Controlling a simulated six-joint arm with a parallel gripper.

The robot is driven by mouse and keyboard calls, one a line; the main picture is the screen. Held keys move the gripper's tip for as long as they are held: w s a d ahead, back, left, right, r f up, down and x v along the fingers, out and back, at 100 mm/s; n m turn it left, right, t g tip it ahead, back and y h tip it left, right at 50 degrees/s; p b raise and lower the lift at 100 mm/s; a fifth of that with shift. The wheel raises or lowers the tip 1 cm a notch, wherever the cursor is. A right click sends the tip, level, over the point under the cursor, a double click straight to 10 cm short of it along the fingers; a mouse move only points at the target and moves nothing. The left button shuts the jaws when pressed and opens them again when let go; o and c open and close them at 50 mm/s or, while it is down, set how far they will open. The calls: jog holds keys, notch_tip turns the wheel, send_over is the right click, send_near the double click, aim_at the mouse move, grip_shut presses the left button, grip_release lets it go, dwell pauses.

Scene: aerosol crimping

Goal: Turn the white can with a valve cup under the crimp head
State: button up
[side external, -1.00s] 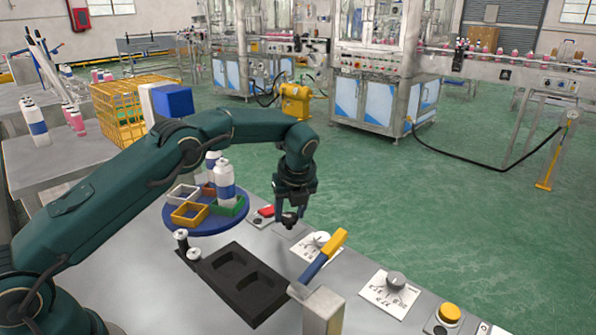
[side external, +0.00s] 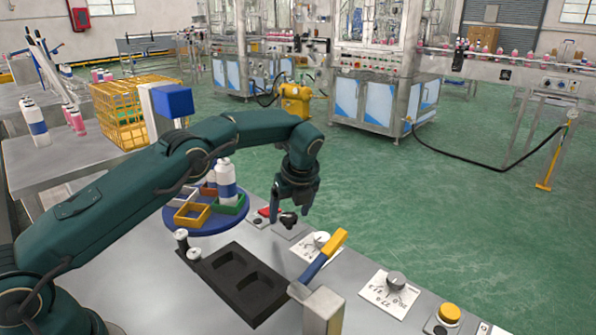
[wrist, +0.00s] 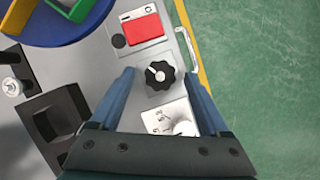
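My gripper (wrist: 158,75) is open, its two blue fingers on either side of a black knob with a white pointer mark (wrist: 159,74), with gaps on both sides. In the side view my gripper (side external: 290,213) points down over this knob (side external: 289,220). A blue turntable (side external: 205,229) stands left of it with coloured square holders. A blue block (side external: 172,100) on a pale post rises behind my arm. Valve cups are too small to tell.
A red switch (wrist: 143,27) lies beside the knob. A white dial (side external: 321,239), a lever with a yellow grip (side external: 326,256), another dial (side external: 396,280) and a yellow button (side external: 449,313) line the panel. A black tray (side external: 240,277) with two pockets lies in front.

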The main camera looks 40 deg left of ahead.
jog(key=v, duration=0.5)
jog(key=shift+r, duration=0.1)
dwell(0.3)
